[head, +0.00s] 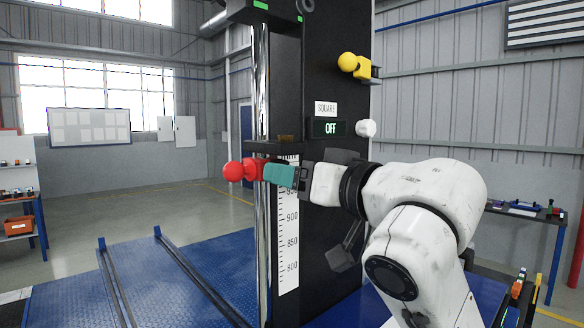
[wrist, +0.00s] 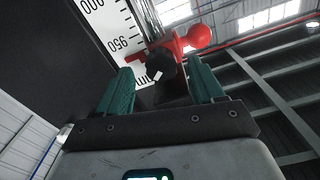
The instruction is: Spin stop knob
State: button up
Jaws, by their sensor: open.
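A black knob (wrist: 160,66) with a white mark shows in the wrist view on a red stop carriage (wrist: 176,50) with a red ball (wrist: 200,36). The carriage sits by the scale on the dark column. In the head view the red ball (head: 233,171) and red carriage (head: 252,168) are left of my gripper (head: 268,172), whose teal fingers hide the knob there. My gripper (wrist: 166,78) is open. In the wrist view the knob appears in the gap between the fingertips. I cannot tell whether they touch it.
The column (head: 335,70) carries a display reading OFF (head: 331,127), a white knob (head: 366,128) and a yellow ball handle (head: 350,62). A white scale (head: 288,240) runs down it. A blue platform (head: 200,270) with rails lies below. A workbench (head: 525,212) stands at right.

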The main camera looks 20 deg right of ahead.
jog(key=shift+w+a, duration=0.25)
jog(key=shift+w, duration=0.35)
jog(key=shift+c, duration=0.5)
jog(key=c, duration=1)
jog(key=shift+o, duration=0.2)
jog(key=shift+n+b, duration=0.55)
jog(key=shift+n, duration=1.05)
jog(key=o, duration=1.1)
jog(key=shift+c, duration=0.2)
jog(key=shift+s+d, duration=0.1)
jog(key=b+v, duration=0.3)
jog(key=v, duration=0.7)
jog(key=shift+s, duration=0.3)
